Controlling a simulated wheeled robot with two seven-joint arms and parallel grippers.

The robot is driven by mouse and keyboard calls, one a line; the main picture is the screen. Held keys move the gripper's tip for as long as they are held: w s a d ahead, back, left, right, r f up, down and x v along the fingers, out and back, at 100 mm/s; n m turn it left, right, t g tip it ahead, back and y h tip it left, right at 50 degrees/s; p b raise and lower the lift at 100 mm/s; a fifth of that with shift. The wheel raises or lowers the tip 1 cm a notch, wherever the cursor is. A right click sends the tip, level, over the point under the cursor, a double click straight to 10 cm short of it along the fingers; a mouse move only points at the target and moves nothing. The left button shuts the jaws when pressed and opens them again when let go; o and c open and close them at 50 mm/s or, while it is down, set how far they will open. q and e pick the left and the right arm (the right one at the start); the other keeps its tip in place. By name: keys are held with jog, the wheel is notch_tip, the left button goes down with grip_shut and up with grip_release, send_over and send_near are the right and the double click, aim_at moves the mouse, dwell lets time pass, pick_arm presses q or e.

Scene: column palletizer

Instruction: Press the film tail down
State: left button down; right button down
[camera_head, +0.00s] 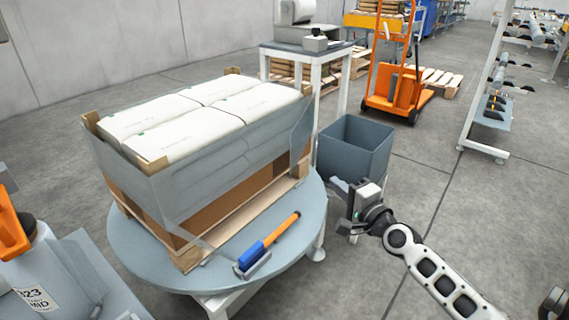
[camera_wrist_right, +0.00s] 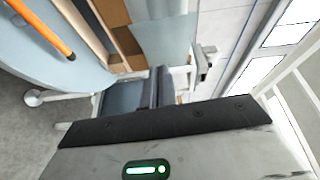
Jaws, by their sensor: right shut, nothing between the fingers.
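A pallet load of white sacks (camera_head: 190,115) stands on a wooden pallet (camera_head: 240,215), with brown corner boards. Clear, greyish film (camera_head: 175,190) is wrapped around its upper part. A loose-looking film edge (camera_head: 300,127) stands at the right corner of the load; I take this to be the tail. A bluish sheet, probably this film, shows in the right wrist view (camera_wrist_right: 165,42). My right gripper (camera_head: 342,187) is shut and empty, to the right of the load and in front of the grey bin, apart from the film. My left gripper is out of view.
The load sits on a round grey turntable (camera_head: 135,260). A blue and orange tool (camera_head: 268,245) lies near its front edge. A grey bin (camera_head: 355,145) stands beside it. A white-legged stand (camera_head: 308,50) and an orange pallet truck (camera_head: 395,85) are behind. Floor at right is mostly clear.

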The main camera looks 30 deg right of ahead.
jog(key=w+d+m, duration=0.1)
jog(key=w, duration=0.1)
jog(key=b, duration=0.1)
send_near(294, 151)
jog(key=w+d, duration=0.2)
jog(key=d, duration=0.1)
jog(key=w+a, duration=0.2)
jog(key=w, duration=0.1)
jog(key=shift+w+f+p, duration=0.1)
jog(key=shift+w+p, duration=0.05)
jog(key=shift+p, duration=0.15)
jog(key=shift+w+a+f, duration=0.1)
jog(key=shift+w+a, duration=0.25)
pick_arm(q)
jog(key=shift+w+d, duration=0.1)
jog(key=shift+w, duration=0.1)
